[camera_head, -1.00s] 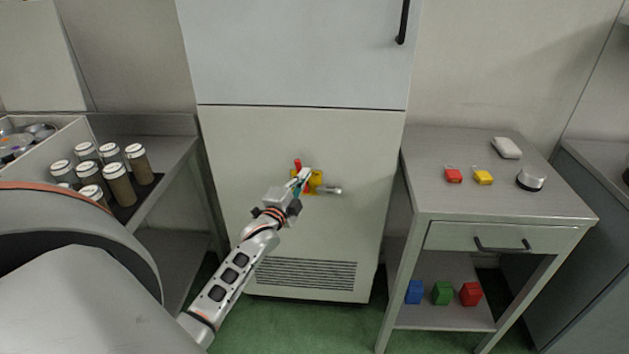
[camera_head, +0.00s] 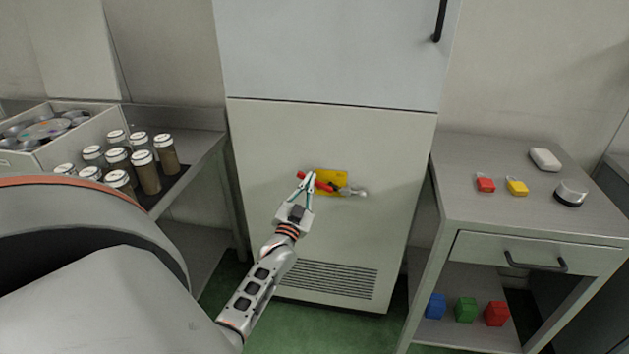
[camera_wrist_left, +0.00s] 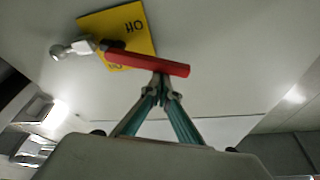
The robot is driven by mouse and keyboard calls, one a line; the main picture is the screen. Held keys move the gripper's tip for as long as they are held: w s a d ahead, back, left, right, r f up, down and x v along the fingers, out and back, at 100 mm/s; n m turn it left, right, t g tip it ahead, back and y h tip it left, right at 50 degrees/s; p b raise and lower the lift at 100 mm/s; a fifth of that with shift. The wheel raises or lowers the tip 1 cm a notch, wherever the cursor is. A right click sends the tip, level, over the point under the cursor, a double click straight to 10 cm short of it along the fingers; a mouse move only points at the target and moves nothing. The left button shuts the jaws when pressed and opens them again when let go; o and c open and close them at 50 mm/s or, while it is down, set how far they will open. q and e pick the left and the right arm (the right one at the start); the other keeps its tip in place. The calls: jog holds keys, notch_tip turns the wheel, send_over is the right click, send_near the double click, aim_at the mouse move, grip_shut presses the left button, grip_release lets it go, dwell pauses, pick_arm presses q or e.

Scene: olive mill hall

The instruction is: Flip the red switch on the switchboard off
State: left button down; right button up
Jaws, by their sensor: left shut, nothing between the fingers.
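The switchboard is the pale grey cabinet (camera_head: 370,140) in the middle. Its yellow plate (camera_head: 332,175) carries the red switch (camera_head: 324,185), whose handle lies nearly level, pointing left with its end slightly raised. In the left wrist view the red handle (camera_wrist_left: 146,63) extends from the yellow plate (camera_wrist_left: 112,25) over my fingertips. My left gripper (camera_head: 307,178) is shut with nothing between the fingers. Its tips (camera_wrist_left: 160,88) are at the handle's free half; I cannot tell if they touch. A metal knob (camera_head: 359,192) sticks out at the plate's right. My right gripper is out of view.
Several jars (camera_head: 145,172) and a crate (camera_head: 88,136) stand left. Green floor shows between.

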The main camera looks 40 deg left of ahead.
pick_arm(q)
jog(key=f+n+y, duration=0.1)
jog(key=n, duration=0.1)
jog(key=f+n+g+y, duration=0.1)
jog(key=n, duration=0.1)
jog(key=a+f+n+y+b, duration=0.1)
jog(key=n, duration=0.2)
jog(key=shift+s, duration=0.35)
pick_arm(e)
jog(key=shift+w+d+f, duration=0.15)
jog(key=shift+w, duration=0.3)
pick_arm(q)
jog(key=shift+n+g, duration=0.3)
jog(key=shift+f, duration=0.15)
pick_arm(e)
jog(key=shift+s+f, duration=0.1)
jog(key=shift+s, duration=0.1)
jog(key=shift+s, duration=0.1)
pick_arm(q)
notch_tip(320, 180, up, 4)
jog(key=r+p, duration=0.1)
jog(key=p, duration=0.2)
jog(key=v, duration=1)
jog(key=shift+f, duration=0.4)
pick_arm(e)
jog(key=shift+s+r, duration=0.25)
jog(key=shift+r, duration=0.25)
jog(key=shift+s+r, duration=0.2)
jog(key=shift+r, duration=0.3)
